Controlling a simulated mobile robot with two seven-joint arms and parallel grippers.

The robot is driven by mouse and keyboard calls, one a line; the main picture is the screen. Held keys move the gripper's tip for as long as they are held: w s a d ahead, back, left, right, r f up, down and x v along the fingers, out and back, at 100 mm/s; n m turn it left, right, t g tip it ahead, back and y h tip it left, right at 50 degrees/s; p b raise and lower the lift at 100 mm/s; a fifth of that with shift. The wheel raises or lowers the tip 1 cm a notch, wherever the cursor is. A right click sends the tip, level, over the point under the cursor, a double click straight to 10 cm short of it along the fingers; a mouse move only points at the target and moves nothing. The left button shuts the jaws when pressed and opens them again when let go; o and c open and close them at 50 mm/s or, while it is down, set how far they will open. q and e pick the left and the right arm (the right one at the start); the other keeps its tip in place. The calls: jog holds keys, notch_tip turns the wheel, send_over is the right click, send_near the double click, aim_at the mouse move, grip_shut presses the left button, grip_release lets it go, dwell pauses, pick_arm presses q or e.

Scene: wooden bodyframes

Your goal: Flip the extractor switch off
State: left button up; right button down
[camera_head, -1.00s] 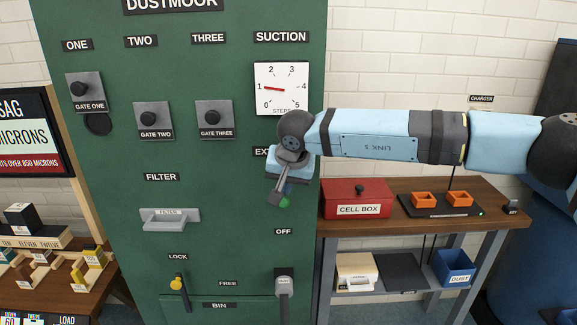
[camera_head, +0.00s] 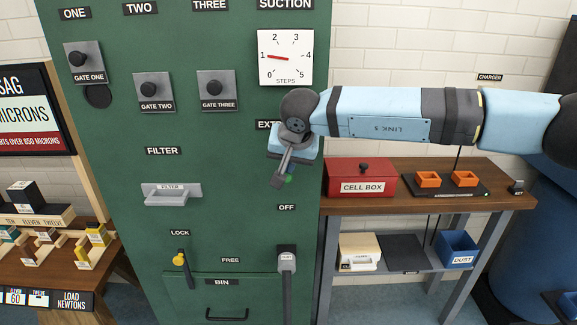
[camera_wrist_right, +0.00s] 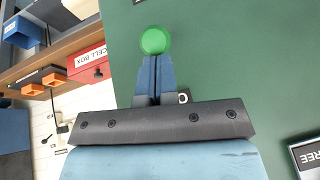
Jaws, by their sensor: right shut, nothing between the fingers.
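The extractor label (camera_head: 267,125) on the green panel (camera_head: 230,240) is partly hidden behind my right arm, and the OFF label (camera_head: 286,207) shows below. A small green piece (camera_head: 290,180), likely part of the extractor switch, shows beside my right gripper (camera_head: 277,183). In the right wrist view a round green knob (camera_wrist_right: 154,40) stands just beyond the tips of my right gripper (camera_wrist_right: 154,60). Its fingers are shut with nothing between them. I cannot tell whether they touch the knob. The rest of the switch is hidden. My left gripper is not in view.
The suction dial (camera_head: 285,57) has its needle near 1. Gate knobs sit at the upper left. The filter handle (camera_head: 172,193), lock lever (camera_head: 184,268) and grey hose fitting (camera_head: 287,262) are below. A red cell box (camera_head: 361,177) stands on the bench at right.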

jog(key=f+b, duration=0.1)
jog(key=b, duration=0.1)
jog(key=s+f+t+b, duration=0.1)
jog(key=b, duration=0.2)
jog(key=shift+f, duration=0.1)
pick_arm(q)
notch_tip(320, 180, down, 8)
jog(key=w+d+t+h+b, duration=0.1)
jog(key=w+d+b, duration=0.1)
jog(key=b, duration=1.3)
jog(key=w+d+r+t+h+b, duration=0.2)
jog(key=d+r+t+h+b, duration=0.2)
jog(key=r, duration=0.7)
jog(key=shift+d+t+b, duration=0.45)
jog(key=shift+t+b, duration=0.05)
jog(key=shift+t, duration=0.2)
pick_arm(e)
notch_tip(320, 180, down, 9)
jog(key=s+t, duration=0.2)
jog(key=t, duration=0.1)
jog(key=shift+s+t, duration=0.2)
jog(key=shift+t, duration=0.2)
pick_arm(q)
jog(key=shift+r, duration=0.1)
pick_arm(e)
jog(key=shift+f, duration=0.1)
